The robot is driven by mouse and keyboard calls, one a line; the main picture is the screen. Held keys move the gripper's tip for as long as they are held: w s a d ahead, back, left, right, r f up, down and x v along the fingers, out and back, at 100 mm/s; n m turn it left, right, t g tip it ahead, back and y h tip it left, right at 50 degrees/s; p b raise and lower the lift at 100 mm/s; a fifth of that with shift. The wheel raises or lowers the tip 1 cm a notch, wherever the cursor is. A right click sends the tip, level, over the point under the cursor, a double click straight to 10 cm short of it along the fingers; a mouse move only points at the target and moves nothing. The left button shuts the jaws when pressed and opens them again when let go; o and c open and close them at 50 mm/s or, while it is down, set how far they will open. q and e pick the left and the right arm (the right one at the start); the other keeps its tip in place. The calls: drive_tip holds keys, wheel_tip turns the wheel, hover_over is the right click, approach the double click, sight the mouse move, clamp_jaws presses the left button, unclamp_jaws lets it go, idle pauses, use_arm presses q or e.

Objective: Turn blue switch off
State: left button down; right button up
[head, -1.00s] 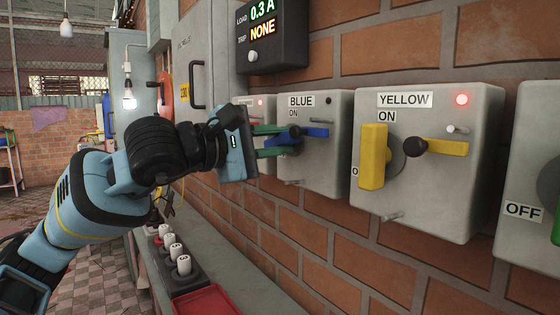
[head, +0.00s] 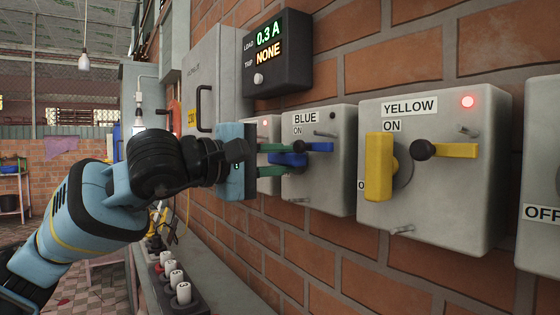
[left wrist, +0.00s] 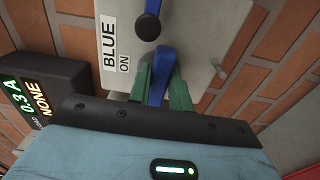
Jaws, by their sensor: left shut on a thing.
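The blue switch box (head: 322,180) is a grey box on the brick wall, labelled BLUE and ON. Its indicator lamp (head: 332,115) is dark. My left gripper (head: 278,160) reaches in from the left with green fingers, one above the other, shut on the blue handle (head: 289,160). The left wrist view shows the blue handle (left wrist: 157,77) between both green fingers (left wrist: 160,85). A blue lever (head: 319,147) with a black knob sticks out to the right, just above the grip. The gripper hides part of the box's left side. My right gripper is not in view.
The yellow switch box (head: 440,215) stands close on the right, its lamp red and its yellow handle (head: 379,166) upright. A black display (head: 277,55) reading 0.3 A and NONE hangs above. Numbered white knobs (head: 183,293) sit on a ledge below.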

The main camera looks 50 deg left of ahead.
use_arm(q)
drive_tip(key=c, duration=1.3)
unclamp_jaws()
drive_tip(key=s, duration=0.2)
drive_tip(key=s+b, duration=0.1)
drive_tip(key=s, duration=0.5)
drive_tip(key=shift+a+b, duration=0.3)
drive_tip(key=shift+w, duration=0.1)
